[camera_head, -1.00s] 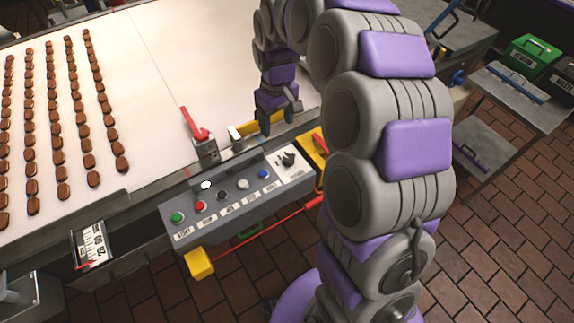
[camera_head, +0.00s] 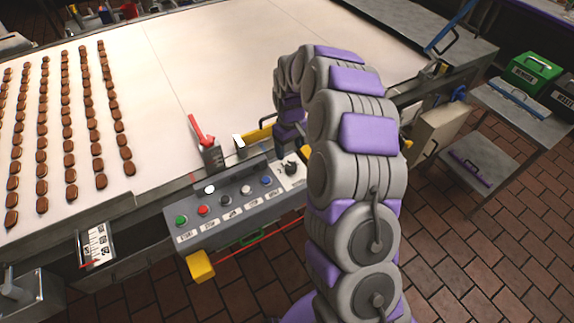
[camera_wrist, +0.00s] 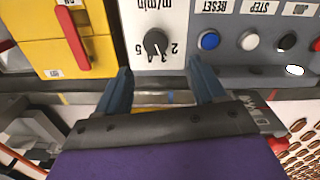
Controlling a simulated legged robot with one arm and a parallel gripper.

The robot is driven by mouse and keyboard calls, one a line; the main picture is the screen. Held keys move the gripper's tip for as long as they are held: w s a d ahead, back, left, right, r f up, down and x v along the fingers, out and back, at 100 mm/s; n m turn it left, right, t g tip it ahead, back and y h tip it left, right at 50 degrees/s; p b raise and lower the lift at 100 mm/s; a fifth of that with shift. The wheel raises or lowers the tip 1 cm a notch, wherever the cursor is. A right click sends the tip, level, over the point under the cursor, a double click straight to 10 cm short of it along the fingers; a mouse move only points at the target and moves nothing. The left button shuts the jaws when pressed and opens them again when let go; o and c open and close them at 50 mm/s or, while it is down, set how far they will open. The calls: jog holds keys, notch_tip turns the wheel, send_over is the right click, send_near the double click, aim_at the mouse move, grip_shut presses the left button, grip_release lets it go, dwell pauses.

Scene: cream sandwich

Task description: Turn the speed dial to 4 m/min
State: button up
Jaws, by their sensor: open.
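The speed dial (camera_wrist: 155,43) is a black knob on a pale plate marked m/min, upside down in the wrist view. The numbers 2, 3, 4 and 5 show along its lower side; I cannot tell for sure which one its pointer marks. The dial also shows at the right end of the control panel in the head view (camera_head: 290,169). My gripper (camera_wrist: 162,82) is open in the wrist view. Its two fingers point toward the plate, one to each side below the dial, with nothing between them. In the head view my arm hides most of the gripper.
The grey control panel (camera_head: 240,212) carries a row of coloured buttons, including a blue one (camera_wrist: 208,40) beside the dial. A yellow box with a red handle (camera_wrist: 72,40) is on the dial's other side. The conveyor (camera_head: 215,75) with rows of brown pieces lies behind.

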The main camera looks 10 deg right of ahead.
send_over(291, 166)
jog(key=d, duration=0.2)
notch_tip(291, 166, down, 5)
jog(key=shift+a+f, duration=0.1)
jog(key=a+f, duration=0.3)
jog(key=shift+a+f+b, duration=0.1)
jog(key=shift+f+b, duration=0.25)
jog(key=shift+d, duration=1.3)
jog(key=shift+c, duration=1.5)
jog(key=shift+a, duration=0.8)
jog(key=c, duration=0.5)
jog(key=shift+d, duration=0.1)
jog(key=shift+c, duration=1.2)
jog(key=shift+d+f, duration=0.1)
jog(key=shift+d, duration=0.05)
